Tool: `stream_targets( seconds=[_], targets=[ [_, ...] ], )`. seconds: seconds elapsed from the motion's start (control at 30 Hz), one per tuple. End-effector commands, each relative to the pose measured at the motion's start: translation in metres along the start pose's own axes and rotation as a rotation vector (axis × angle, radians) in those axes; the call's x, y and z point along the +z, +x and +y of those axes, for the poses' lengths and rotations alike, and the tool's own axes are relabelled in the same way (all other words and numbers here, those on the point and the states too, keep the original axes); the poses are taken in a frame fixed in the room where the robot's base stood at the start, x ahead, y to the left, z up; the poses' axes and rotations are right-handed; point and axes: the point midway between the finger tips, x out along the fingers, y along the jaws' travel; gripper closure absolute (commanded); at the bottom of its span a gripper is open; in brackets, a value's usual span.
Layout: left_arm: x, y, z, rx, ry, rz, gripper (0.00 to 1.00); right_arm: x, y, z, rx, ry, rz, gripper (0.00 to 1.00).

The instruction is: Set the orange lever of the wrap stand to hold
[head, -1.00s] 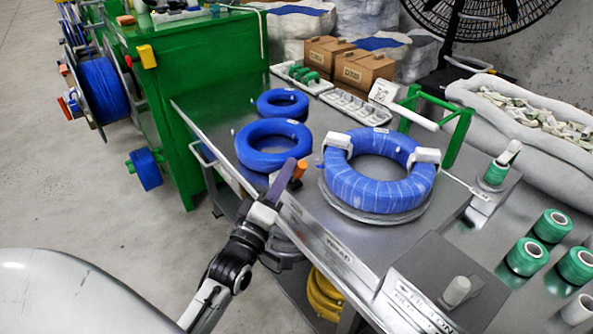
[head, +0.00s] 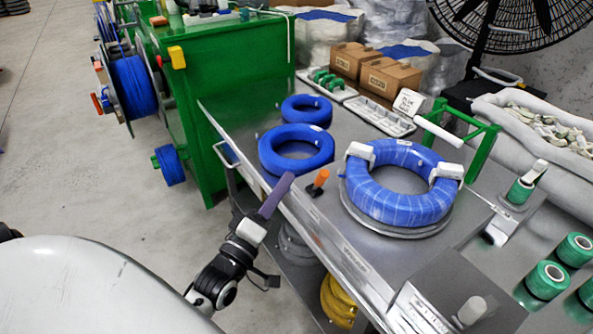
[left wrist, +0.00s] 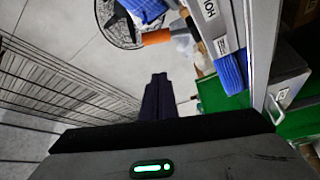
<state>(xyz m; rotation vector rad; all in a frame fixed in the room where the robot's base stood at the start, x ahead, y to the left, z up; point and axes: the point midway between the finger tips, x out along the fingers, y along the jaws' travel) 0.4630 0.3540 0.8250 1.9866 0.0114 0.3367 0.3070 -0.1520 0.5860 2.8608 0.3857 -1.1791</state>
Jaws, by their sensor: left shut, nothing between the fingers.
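The orange lever (head: 321,178) stands up from a small dark base at the table's front edge, left of the wrap stand. It leans slightly right at its top. The wrap stand carries a blue coil (head: 402,203) on a round grey plate (head: 400,232). My left gripper (head: 283,184) is shut and empty, left of the lever with a clear gap between them. My right gripper is not in view.
The steel table (head: 240,105) holds two more blue coils (head: 296,150) behind the lever. A green frame with a white roller (head: 439,130) stands behind the wrap stand. Green rolls (head: 548,280) stand at the right. The floor left of the table is open.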

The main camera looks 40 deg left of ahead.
Motion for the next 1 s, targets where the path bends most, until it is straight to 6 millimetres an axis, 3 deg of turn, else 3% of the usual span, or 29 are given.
stream_targets(
  seconds=[0.1,0.3,0.9,1.0],
  targets=[
    [0.000,-0.022,0.000,-0.002,0.000,-0.001,1.00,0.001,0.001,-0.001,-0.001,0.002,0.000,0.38],
    [0.000,-0.038,0.001,0.000,-0.001,0.000,1.00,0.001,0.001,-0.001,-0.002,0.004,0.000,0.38],
    [0.000,-0.040,0.001,0.001,0.000,0.000,1.00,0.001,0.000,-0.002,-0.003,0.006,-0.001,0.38],
    [0.008,-0.041,-0.002,-0.019,0.026,-0.023,1.00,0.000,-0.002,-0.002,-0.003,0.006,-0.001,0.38]
  ],
)
